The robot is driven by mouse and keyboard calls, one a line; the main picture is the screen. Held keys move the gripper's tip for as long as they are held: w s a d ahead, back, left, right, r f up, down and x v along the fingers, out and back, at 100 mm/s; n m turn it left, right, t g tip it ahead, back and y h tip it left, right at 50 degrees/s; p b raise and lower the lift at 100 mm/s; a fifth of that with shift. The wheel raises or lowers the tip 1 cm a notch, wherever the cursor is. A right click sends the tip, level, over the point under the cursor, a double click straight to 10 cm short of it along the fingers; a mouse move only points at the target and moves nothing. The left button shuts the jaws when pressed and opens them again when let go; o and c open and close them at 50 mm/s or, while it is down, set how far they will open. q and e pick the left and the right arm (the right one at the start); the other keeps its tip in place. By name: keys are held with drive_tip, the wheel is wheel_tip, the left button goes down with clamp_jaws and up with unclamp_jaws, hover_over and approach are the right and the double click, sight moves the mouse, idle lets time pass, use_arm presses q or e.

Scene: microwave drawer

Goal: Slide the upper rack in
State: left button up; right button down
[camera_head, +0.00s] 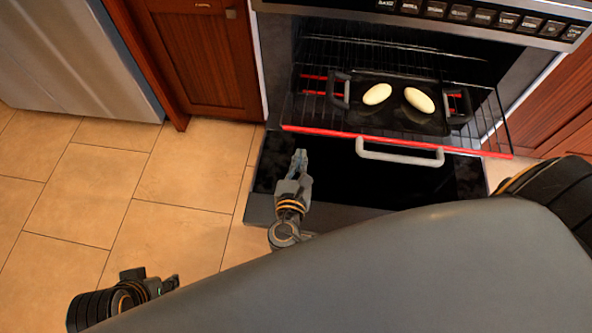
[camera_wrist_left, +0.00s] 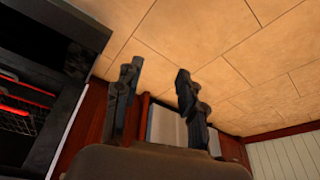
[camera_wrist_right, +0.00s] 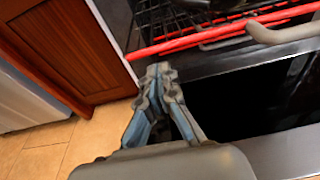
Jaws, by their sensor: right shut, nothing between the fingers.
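The upper rack (camera_head: 305,128) is a dark wire rack with a red front bar, standing out from the oven cavity. It carries a black tray (camera_head: 385,122) with two pale oval items (camera_head: 419,100). My right gripper (camera_head: 299,158) is shut and empty, just in front of and below the left end of the red bar. In the right wrist view its closed fingertips (camera_wrist_right: 158,70) are close to the red bar (camera_wrist_right: 220,35); I cannot tell if they touch. My left gripper (camera_head: 160,285) is low at the left, away from the oven; its fingers (camera_wrist_left: 158,80) are apart and empty.
The dark oven door (camera_head: 330,175) lies open below the rack. A pale grey handle (camera_head: 400,157) shows just under the red bar. Wooden cabinets (camera_head: 205,60) flank the oven. The tiled floor (camera_head: 110,200) at the left is clear.

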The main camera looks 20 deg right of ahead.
sight(305, 131)
use_arm(q)
drive_tip(key=shift+w+d+t+h+b, duration=0.1)
drive_tip(key=shift+w+d+t+b, duration=0.25)
drive_tip(key=shift+w, duration=0.4)
drive_tip(key=shift+w+d+t+h+b, duration=0.1)
drive_tip(key=shift+w+t, duration=0.35)
drive_tip(key=shift+w, duration=0.3)
drive_tip(key=shift+w+d+t+h+b, duration=0.1)
drive_tip(key=shift+w+d+t+b, duration=0.25)
drive_tip(key=shift+w, duration=0.4)
use_arm(e)
drive_tip(key=shift+x, duration=3.7)
use_arm(q)
drive_tip(key=shift+a, duration=0.15)
use_arm(e)
drive_tip(key=shift+w, duration=0.1)
